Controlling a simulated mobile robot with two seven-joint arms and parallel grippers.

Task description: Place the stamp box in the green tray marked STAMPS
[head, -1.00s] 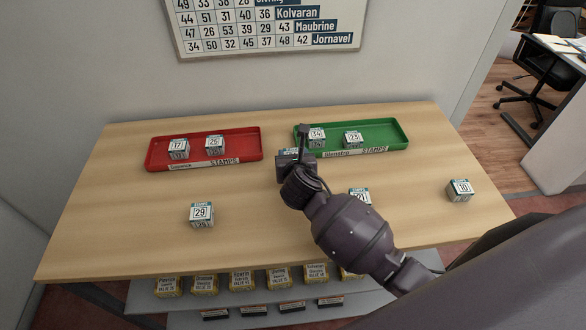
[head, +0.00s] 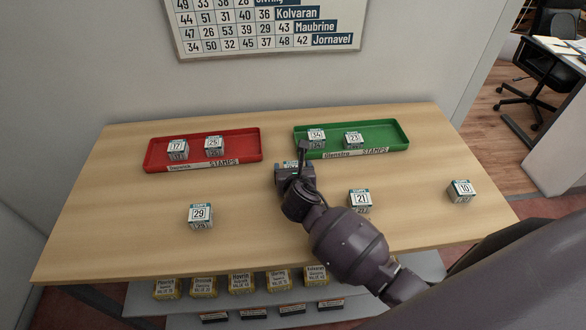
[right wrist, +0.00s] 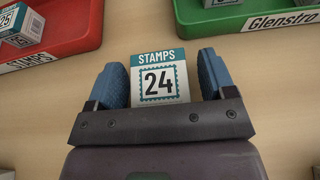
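A white stamp box with a teal STAMPS strip and the number 24 (right wrist: 159,83) shows between the fingers of my right gripper (right wrist: 163,85) in the right wrist view. The fingers stand apart, with a narrow gap beside the box at the right. In the head view my right gripper (head: 293,172) hides most of that box, and I cannot tell if it touches the counter. The green tray marked STAMPS (head: 398,138) lies at the back right, beyond the gripper, holding boxes 34 (head: 316,137) and 23 (head: 353,140). My left gripper is not in view.
A red STAMPS tray (head: 247,148) at the back left holds boxes 17 and 25. Boxes 29 (head: 200,215), 21 (head: 360,200) and 10 (head: 461,190) stand on the wooden counter (head: 120,220). A number chart (head: 265,25) hangs behind. Yellow-sided packets fill a shelf below.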

